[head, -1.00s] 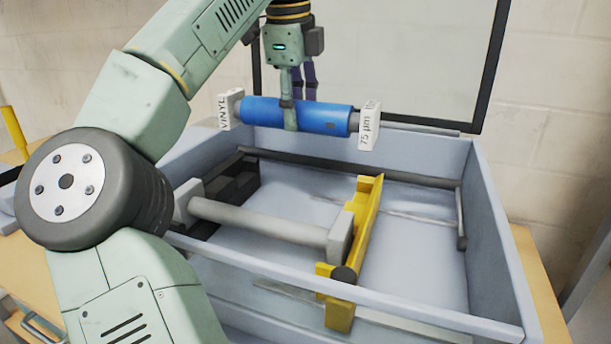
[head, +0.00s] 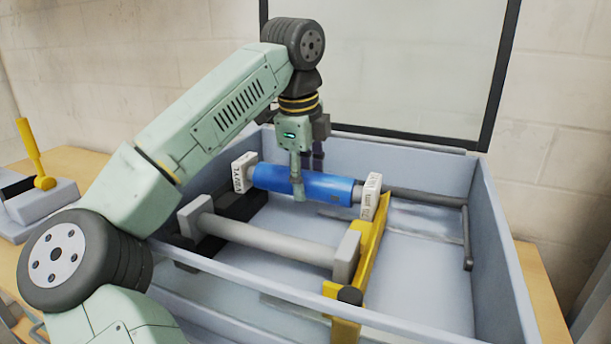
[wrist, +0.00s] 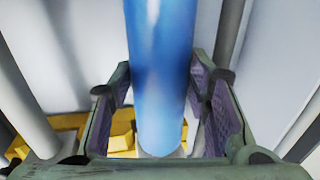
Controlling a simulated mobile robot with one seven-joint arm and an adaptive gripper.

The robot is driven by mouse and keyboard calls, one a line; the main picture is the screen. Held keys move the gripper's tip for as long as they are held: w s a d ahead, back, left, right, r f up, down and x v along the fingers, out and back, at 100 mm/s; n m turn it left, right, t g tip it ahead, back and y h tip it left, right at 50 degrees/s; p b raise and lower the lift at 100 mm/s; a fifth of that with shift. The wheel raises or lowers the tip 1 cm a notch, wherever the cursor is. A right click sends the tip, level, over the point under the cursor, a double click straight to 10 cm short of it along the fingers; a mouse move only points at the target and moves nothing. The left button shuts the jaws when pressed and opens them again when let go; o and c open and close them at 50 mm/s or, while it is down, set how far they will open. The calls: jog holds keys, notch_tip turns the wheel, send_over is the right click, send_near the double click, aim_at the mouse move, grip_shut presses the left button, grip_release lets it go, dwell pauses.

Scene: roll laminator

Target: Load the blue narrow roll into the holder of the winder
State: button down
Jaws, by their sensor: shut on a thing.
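The blue narrow roll (head: 325,187) has white end blocks, a left one (head: 244,172) and a right one marked with print (head: 371,195). My gripper (head: 299,188) is shut on the middle of the roll from above. In the wrist view the blue roll (wrist: 160,70) runs between the two finger pads. The roll is level with the upper part of the winder's tray (head: 493,240). Its right block is close to the far end of the yellow bracket (head: 372,255); its left block is near the dark bracket (head: 240,204). I cannot tell whether either block touches its bracket.
A grey roller (head: 270,240) with square end blocks lies in front, between the brackets. A dark rod (head: 425,198) runs along the back right. A raised clear cover (head: 400,60) stands behind. A yellow lever (head: 30,150) is at far left. The tray's right part is open.

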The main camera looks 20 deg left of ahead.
jog(key=shift+f+b, duration=0.55)
jog(key=shift+f, duration=0.05)
jog(key=c, duration=0.9)
grip_release()
jog(key=shift+o, duration=0.2)
jog(key=shift+r, duration=0.15)
jog(key=shift+r+p, duration=0.35)
jog(key=shift+p, duration=0.15)
notch_tip(320, 180, up, 12)
jog(key=s, duration=0.2)
jog(key=shift+s, duration=0.2)
